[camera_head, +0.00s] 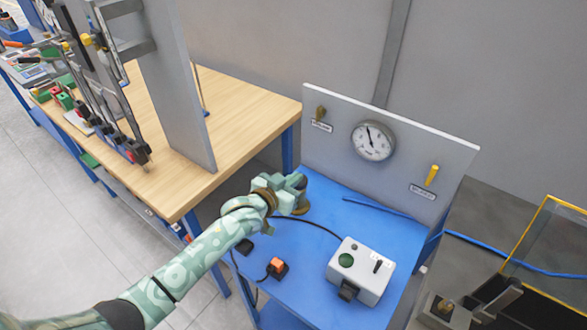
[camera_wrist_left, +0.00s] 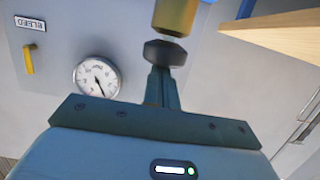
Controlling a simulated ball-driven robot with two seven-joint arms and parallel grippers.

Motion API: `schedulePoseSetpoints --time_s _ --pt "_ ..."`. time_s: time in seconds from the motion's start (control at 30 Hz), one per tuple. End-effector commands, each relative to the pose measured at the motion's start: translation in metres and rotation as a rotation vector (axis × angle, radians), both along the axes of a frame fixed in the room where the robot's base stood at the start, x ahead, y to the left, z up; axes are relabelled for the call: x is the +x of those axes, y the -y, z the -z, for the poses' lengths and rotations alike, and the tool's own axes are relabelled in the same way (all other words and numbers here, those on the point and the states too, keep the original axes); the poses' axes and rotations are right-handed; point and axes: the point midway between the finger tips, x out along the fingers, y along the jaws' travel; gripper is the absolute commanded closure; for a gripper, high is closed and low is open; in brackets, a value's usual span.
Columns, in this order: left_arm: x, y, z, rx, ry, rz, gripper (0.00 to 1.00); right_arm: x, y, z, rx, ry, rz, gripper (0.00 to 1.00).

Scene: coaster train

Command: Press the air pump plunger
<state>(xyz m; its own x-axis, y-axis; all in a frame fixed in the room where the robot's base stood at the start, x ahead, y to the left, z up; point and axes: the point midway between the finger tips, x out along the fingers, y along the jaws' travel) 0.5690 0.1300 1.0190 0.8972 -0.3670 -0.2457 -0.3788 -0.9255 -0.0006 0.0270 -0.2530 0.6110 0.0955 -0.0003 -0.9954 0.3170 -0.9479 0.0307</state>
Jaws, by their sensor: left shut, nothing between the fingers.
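The air pump shows best in the left wrist view, which is upside down: a dark round plunger knob (camera_wrist_left: 165,53) stands a little off a brass-coloured cylinder (camera_wrist_left: 176,14). My left gripper (camera_wrist_left: 160,72) is shut and empty, with its fingertips right at the top of the knob; I cannot tell whether they touch. In the head view my left gripper (camera_head: 297,188) points down over the back left of the blue table (camera_head: 308,240). It hides the knob there, and only a brownish part of the pump (camera_head: 302,208) shows below it. My right gripper is not in view.
A grey panel (camera_head: 400,105) with a pressure gauge (camera_head: 373,141) and a yellow bleed handle (camera_head: 432,175) stands behind. A white control box (camera_head: 360,271) and an orange button (camera_head: 277,266) are at the front. A wooden bench (camera_head: 245,110) is at the left.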

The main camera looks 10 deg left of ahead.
Motion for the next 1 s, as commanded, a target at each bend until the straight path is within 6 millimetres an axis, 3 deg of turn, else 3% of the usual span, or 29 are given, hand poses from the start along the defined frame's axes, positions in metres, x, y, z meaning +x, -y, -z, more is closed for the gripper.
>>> schedulePoseSetpoints --time_s 0.23,0.4,0.6,0.8,1.0 --pt "0.001 -0.004 -0.049 0.002 0.002 -0.003 1.0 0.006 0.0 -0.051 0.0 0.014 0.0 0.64" --pt "-0.039 -0.02 -0.048 0.0 0.0 -0.003 1.0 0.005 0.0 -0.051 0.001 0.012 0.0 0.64" --pt "-0.072 -0.033 -0.058 0.0 0.003 -0.003 1.0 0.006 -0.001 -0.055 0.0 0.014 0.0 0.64" --pt "-0.087 -0.039 -0.062 -0.002 0.005 -0.003 1.0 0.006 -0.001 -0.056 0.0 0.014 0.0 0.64" --pt "-0.088 -0.04 -0.063 -0.003 0.006 -0.004 1.0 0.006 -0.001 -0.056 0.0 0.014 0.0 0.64"
